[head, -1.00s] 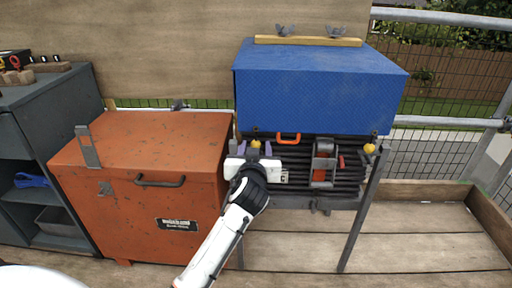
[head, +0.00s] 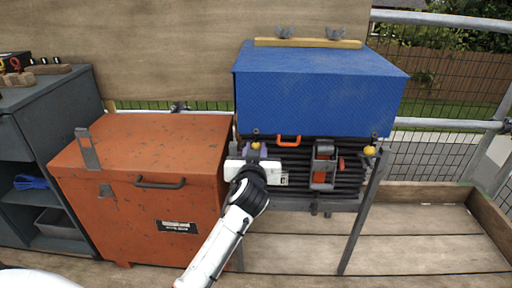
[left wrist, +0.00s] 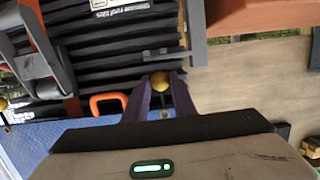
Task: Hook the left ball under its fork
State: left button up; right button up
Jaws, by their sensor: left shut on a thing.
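The left yellow ball (head: 256,145) hangs near the front left edge of the blue cover (head: 310,95). My left gripper (head: 256,151) is shut on the ball, with its purple fingers close together around it. The left wrist view shows the ball (left wrist: 160,81) between the fingertips (left wrist: 160,88). A grey bracket (left wrist: 166,54), which looks like the fork, lies just beyond the ball there; the ball appears apart from it. The cord is hard to make out. My right gripper is not in view.
A second yellow ball (head: 369,151) hangs at the cover's right corner. An orange chest (head: 140,195) stands close at left.

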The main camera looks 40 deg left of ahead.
pick_arm(q)
jog(key=shift+s+d+f, duration=0.15)
jog(key=shift+s+d, duration=0.45)
jog(key=shift+s, duration=0.4)
jog(key=shift+s+d+f, duration=0.1)
jog(key=shift+s+d, duration=0.5)
jog(key=shift+s, duration=0.35)
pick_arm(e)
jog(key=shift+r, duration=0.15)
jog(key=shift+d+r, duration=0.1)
